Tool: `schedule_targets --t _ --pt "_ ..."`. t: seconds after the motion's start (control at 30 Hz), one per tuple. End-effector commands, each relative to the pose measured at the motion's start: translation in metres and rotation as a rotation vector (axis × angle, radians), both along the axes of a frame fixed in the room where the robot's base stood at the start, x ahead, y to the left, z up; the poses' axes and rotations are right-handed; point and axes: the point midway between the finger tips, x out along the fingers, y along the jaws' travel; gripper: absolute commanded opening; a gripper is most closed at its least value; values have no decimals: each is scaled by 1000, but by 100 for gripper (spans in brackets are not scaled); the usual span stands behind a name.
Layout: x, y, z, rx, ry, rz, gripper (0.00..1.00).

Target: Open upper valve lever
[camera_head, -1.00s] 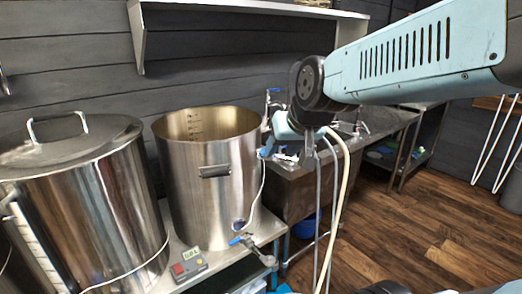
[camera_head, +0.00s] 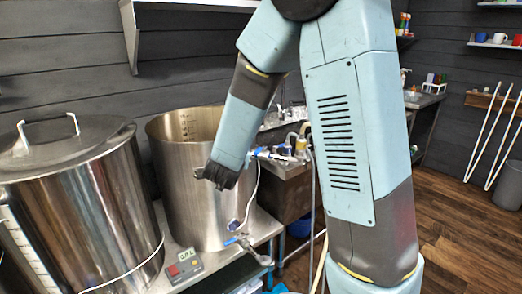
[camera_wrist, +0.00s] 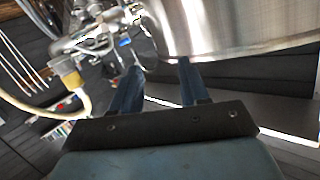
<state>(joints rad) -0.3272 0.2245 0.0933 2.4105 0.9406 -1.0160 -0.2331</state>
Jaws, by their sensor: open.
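The upper valve (camera_head: 284,154) is at the right side of the open steel pot (camera_head: 180,215), with its blue lever (camera_head: 262,153) just right of my forearm. My gripper (camera_head: 220,178) hangs in front of the pot near its side handle, left of and a little below the lever. In the wrist view, my two dark fingers (camera_wrist: 157,75) are apart with nothing seen between them. The pot wall (camera_wrist: 240,25) fills the upper right there. Metal valve fittings (camera_wrist: 95,42) are at upper left, beyond the left finger. The lever's exact angle is too small to tell.
A lower valve (camera_head: 250,245) with a blue handle is near the pot's base. A lidded steel kettle (camera_head: 75,210) stands at left, and a small controller (camera_head: 186,266) sits on the shelf. A beige hose (camera_wrist: 50,108) hangs by the fittings. A sink counter is behind my arm.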

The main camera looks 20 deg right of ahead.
Motion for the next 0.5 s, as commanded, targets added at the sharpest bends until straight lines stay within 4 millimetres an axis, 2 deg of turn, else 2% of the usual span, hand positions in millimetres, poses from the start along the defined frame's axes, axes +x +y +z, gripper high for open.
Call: schedule_targets --t 0.03,0.2,0.5 --pt "0 0 -13 -35 -9 -37 45" --pt "-7 -5 -35 -161 -64 -165 45" --pt "-18 -9 -49 -282 -108 -266 45"
